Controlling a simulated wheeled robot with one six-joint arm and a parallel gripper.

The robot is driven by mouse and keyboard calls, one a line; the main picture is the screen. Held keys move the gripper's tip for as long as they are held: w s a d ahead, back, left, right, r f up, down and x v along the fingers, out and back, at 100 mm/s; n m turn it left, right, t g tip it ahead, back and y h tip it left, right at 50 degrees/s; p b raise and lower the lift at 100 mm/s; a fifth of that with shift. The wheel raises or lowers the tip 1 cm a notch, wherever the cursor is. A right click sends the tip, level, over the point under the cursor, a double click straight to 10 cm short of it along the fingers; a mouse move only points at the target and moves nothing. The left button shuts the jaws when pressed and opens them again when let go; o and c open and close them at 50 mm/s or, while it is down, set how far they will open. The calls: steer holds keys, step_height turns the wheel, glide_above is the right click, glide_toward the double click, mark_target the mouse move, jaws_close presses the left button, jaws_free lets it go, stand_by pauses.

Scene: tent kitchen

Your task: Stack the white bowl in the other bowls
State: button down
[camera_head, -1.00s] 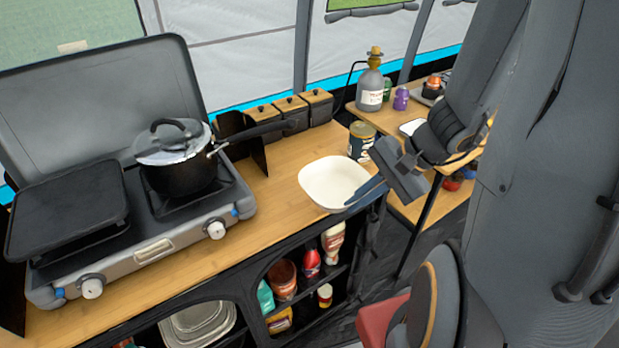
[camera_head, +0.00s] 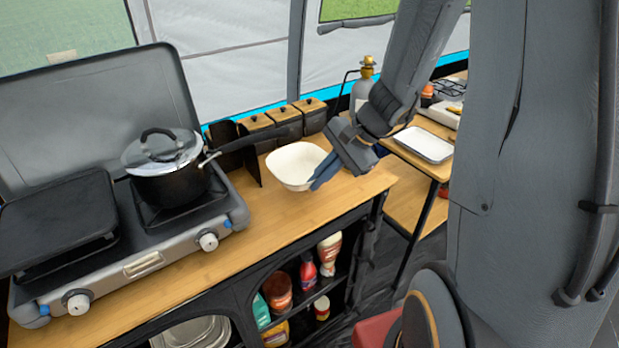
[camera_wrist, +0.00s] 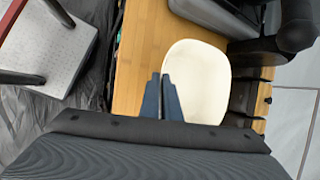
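The white bowl (camera_head: 290,172) is at the right part of the wooden counter, close to the black-sided spice boxes, in the head view. It looks upright and empty; I cannot tell if its base touches the counter. My gripper (camera_head: 320,180) has its blue fingers at the bowl's right rim. In the wrist view the bowl (camera_wrist: 203,75) lies beside and beyond the fingers (camera_wrist: 162,80), which are close together with its rim between them. No other bowls can be clearly made out.
A stove (camera_head: 140,265) with a lidded pot (camera_head: 172,183) stands on the left; the pot's handle points toward the spice boxes (camera_head: 284,120). Shelves below the counter (camera_head: 255,220) hold bottles and a metal tray (camera_head: 195,335). A white tray (camera_head: 424,145) lies on the right table.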

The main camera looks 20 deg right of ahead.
mark_target(309, 171)
steer(key=w, duration=0.1)
steer(key=w+a, duration=0.1)
steer(key=w, duration=0.1)
steer(key=shift+w+a+p, duration=0.1)
steer(key=shift+w+p, duration=0.15)
steer(key=shift+p, duration=0.15)
steer(key=shift+w+f+p, duration=0.1)
steer(key=shift+f+p, duration=0.4)
steer(key=shift+f, duration=1.25)
steer(key=shift+f, duration=0.15)
steer(key=c, duration=2)
jaws_free()
